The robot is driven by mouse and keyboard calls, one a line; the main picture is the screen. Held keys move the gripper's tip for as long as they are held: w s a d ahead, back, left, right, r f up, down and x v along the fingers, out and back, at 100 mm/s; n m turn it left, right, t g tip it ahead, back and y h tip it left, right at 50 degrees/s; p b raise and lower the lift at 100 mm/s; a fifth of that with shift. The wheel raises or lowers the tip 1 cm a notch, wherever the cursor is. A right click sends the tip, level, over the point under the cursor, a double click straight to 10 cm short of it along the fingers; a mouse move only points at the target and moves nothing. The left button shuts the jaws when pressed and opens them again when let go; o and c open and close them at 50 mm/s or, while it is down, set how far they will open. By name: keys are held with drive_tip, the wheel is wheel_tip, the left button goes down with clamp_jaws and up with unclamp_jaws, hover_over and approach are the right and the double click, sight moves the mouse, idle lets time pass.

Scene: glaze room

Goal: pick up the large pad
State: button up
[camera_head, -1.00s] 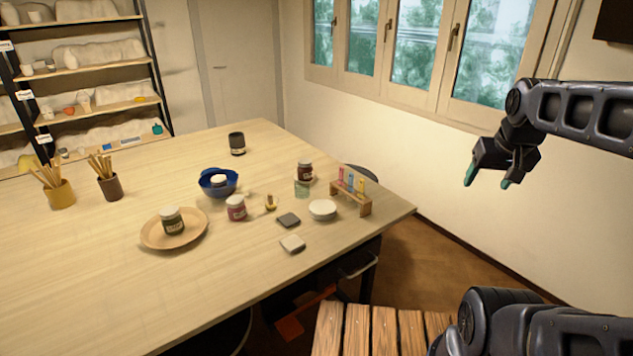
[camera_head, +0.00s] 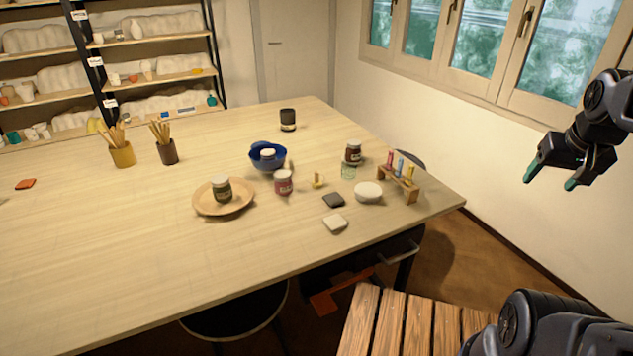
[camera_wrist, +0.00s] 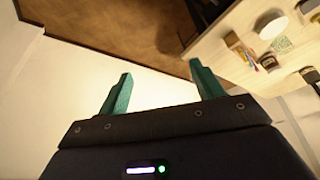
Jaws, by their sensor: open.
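Two small squarish pads lie near the front right of the table (camera_head: 130,240): a dark grey pad (camera_head: 333,200) and, just in front of it, a pale pad (camera_head: 335,223). The pale one looks slightly larger, but I cannot tell for sure which is the large pad. A flat orange-red piece (camera_head: 25,184) lies at the far left of the table. My gripper (camera_head: 546,178) is open and empty, up in the air to the right of the table, well away from the pads. In the wrist view its green fingers (camera_wrist: 161,72) are spread apart.
A slatted wooden seat (camera_head: 390,325) is in front. The table's left front is clear.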

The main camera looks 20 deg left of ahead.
drive_tip(key=c, duration=0.5)
drive_tip(key=shift+c, duration=0.2)
